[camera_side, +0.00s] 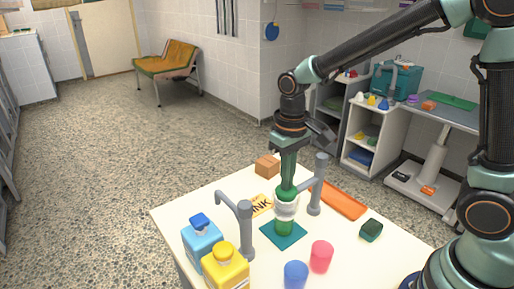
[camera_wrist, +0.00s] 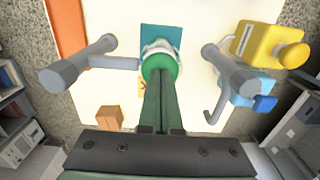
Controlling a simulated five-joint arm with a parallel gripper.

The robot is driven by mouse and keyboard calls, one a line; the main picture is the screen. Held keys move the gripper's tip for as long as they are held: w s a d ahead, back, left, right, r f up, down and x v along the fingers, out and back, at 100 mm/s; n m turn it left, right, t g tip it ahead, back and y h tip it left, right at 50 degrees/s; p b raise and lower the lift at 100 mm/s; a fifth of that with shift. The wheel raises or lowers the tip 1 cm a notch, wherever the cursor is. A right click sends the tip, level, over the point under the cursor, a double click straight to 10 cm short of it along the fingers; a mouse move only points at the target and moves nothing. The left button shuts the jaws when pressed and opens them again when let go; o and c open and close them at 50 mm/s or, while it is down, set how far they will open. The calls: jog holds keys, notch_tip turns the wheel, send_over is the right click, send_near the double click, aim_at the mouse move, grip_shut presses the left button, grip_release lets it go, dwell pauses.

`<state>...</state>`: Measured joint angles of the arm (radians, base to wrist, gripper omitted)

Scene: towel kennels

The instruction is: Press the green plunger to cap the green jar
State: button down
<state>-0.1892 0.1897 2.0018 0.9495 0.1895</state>
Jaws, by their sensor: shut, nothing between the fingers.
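The green plunger (camera_side: 285,191) shows as a round green top over a white collar (camera_side: 286,207) at mid-table. It also shows in the wrist view (camera_wrist: 161,66). The jar's mouth and any cap are hidden.
Grey posts (camera_side: 317,190) and (camera_side: 247,230) stand either side of the jar; the right one's arm reaches the collar. Blue (camera_side: 201,243) and yellow (camera_side: 225,268) bottles, red (camera_side: 321,256) and blue (camera_side: 295,275) cups, a brown box (camera_side: 267,166) and an orange tray (camera_side: 338,200) surround them.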

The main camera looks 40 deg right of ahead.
jog(key=shift+r, duration=1.4)
jog(key=shift+r, duration=0.1)
notch_tip(320, 180, up, 6)
jog(key=shift+f, duration=0.1)
dwell(0.5)
jog(key=s+d+r+t, duration=0.2)
jog(key=s+d+t, duration=0.3)
jog(key=s+d, duration=0.2)
jog(key=shift+s+t, duration=0.3)
jog(key=shift+s, duration=0.2)
